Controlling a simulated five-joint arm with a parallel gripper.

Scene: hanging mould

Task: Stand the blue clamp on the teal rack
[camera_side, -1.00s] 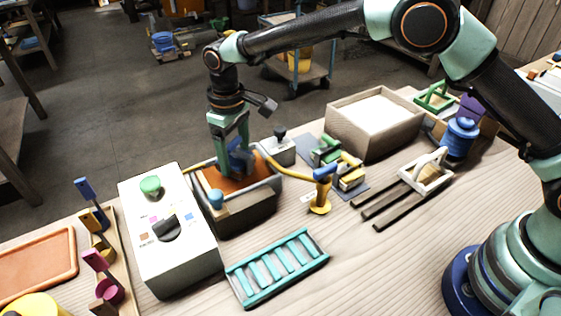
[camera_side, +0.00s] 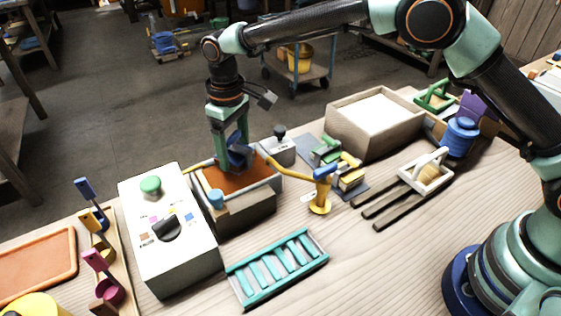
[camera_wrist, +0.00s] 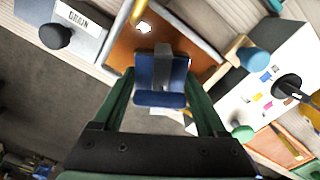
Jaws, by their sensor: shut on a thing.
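The blue clamp (camera_wrist: 160,78) is between the fingers of my gripper (camera_wrist: 160,72) in the wrist view. In the side view my gripper (camera_side: 235,160) is shut on the blue clamp (camera_side: 238,156), over the orange-brown inside of a grey basin (camera_side: 245,208). The clamp's lower edge is partly hidden by the fingers, and I cannot tell whether it touches the basin's bottom. The teal rack (camera_side: 278,267), a ladder-like frame with several slats, lies on the table in front of the basin. Its slots look empty.
A white control box (camera_side: 170,235) with a green button and black knob stands left of the basin. A yellow spout (camera_side: 320,190) stands right. A box marked DRAIN (camera_wrist: 68,30) is by the basin. A beige bin (camera_side: 375,120) is behind.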

